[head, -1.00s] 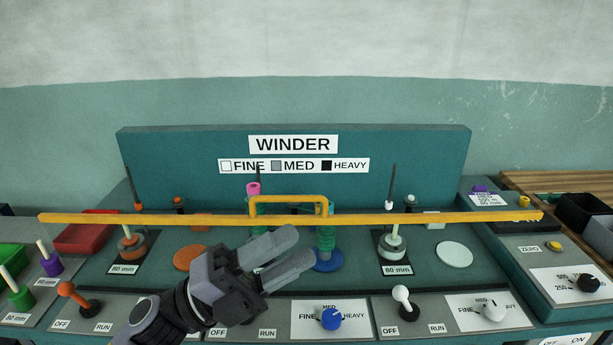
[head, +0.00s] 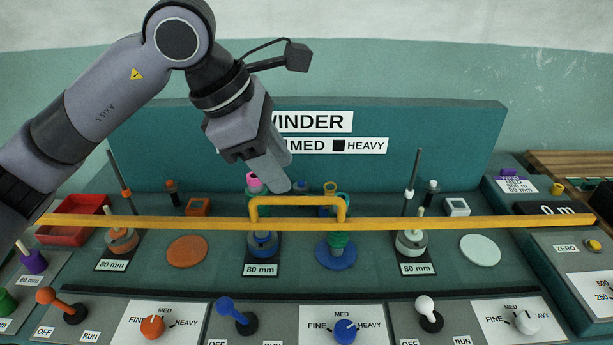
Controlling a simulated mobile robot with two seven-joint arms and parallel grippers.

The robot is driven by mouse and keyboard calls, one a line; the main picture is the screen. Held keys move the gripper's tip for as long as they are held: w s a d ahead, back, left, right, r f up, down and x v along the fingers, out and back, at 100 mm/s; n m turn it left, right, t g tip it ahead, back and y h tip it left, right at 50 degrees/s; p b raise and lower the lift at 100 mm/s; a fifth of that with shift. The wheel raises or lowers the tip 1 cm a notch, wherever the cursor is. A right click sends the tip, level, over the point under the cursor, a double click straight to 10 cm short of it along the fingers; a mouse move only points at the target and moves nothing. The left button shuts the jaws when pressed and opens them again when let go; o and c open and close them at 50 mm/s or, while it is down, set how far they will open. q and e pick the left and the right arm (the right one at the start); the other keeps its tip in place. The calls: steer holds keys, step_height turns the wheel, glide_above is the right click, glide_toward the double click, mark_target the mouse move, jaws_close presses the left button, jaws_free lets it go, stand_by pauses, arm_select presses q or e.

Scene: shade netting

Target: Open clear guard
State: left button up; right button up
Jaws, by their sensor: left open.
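The clear guard shows mainly as a long yellow bar (head: 420,221) running across the winder, with a raised yellow handle (head: 297,201) at its middle. Its clear panel can hardly be made out. The bar lies level in front of the spindles. My left gripper (head: 280,180) points down just above the handle, in front of the WINDER sign, and looks empty. Its fingers overlap in this view, and I cannot tell whether they touch the handle. My right gripper is not in view.
In front are an orange lever (head: 62,305), a blue lever (head: 236,314), a white lever (head: 429,312) and several knobs. A red tray (head: 75,222) stands at left.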

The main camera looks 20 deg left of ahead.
mark_target(300, 198)
arm_select(q)
steer(key=shift+w+a+p+x, duration=0.15)
steer(key=shift+p+x, duration=0.2)
steer(key=shift+x, duration=1.35)
steer(key=shift+w+a+p+x, duration=0.15)
steer(key=shift+p+x, duration=0.15)
steer(key=shift+x, duration=1.35)
jaws_close()
